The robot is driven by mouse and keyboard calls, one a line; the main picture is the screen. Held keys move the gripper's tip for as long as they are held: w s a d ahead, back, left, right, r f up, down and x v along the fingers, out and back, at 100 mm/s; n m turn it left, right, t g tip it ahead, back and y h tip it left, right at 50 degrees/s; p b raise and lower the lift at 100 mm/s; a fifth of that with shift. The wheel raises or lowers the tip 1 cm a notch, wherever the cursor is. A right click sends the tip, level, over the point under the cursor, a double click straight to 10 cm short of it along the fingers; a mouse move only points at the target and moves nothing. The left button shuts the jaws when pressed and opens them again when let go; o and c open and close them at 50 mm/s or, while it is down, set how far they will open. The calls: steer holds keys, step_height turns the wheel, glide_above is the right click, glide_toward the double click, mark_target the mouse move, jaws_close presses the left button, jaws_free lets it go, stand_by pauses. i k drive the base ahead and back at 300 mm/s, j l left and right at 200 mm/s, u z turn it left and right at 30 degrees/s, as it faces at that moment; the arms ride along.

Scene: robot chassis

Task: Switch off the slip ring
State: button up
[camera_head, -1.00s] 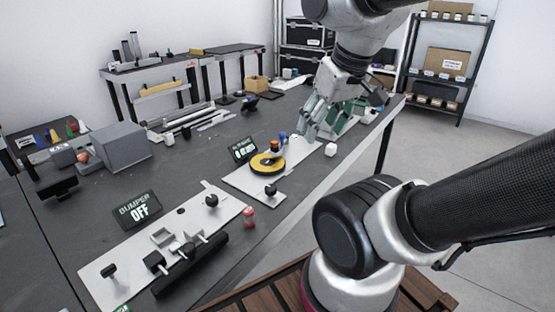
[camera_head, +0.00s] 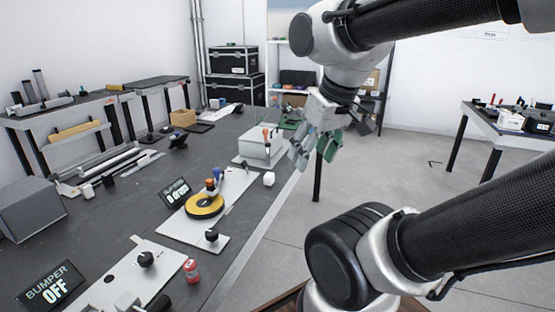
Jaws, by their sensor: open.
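The slip ring (camera_head: 204,207) is a yellow and black disc on a white plate (camera_head: 181,231), with orange and blue pieces on top. A small dark display (camera_head: 174,194) stands on its left; its text is too small to read surely. A black knob (camera_head: 212,235) sits on the plate's near end. My gripper (camera_head: 311,155) is open and empty, fingers pointing down. In the picture it is right of and beyond the slip ring, overlapping the table's right edge and the floor. It is apart from the slip ring and the knob.
A bumper display (camera_head: 50,287) reads OFF beside another white plate with a black knob (camera_head: 146,258). A white box (camera_head: 262,148) stands farther back. Open floor lies to the right.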

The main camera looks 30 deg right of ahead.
mark_target(244, 164)
steer(key=z, duration=0.4)
steer(key=i+l+u, duration=0.4)
steer(key=l+u, duration=0.15)
steer(key=l, duration=0.15)
steer(key=i+l+u, duration=0.15)
steer(key=l+u, duration=0.15)
steer(key=l, duration=0.15)
